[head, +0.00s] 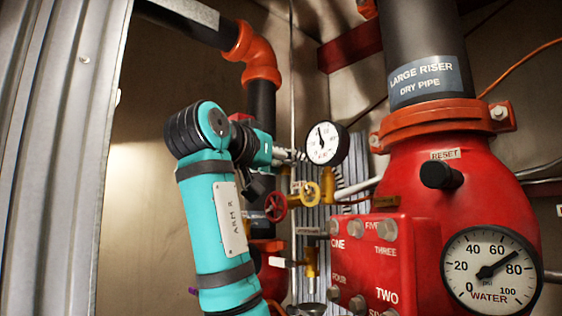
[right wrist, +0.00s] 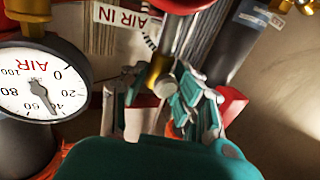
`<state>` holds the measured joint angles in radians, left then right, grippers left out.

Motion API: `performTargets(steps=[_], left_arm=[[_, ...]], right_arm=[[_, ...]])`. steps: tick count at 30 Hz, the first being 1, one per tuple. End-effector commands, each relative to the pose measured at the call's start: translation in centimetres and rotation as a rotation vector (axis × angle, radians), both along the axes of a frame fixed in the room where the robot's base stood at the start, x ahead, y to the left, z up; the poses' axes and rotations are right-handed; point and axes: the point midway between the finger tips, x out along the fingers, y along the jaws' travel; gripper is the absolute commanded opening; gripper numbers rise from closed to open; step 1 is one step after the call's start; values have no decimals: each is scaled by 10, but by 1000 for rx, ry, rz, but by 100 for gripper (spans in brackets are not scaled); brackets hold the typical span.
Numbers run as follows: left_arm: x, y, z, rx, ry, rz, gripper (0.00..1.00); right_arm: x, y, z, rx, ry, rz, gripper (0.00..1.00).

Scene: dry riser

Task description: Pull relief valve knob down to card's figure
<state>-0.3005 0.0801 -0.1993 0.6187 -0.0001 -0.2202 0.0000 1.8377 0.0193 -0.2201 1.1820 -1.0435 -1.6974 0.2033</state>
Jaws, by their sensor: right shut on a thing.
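My right gripper (head: 288,155) is at the end of the teal arm, beside the small white air gauge (head: 321,143). In the right wrist view its fingers (right wrist: 163,92) are closed around a brass fitting (right wrist: 161,70), which I take to be the relief valve knob. The fingers hide most of what they grip. The air gauge (right wrist: 40,83) appears upside down there, its needle near 40 to 50. I cannot make out a card with a figure. My left gripper is not in view.
A metal cabinet edge (head: 55,150) stands left.

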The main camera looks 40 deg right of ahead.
Motion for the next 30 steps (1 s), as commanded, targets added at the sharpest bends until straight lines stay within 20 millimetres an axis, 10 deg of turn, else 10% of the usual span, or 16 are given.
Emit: performTargets(steps=[30], left_arm=[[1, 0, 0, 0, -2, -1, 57]], right_arm=[[2, 17, 0, -5, 2, 13, 0]])
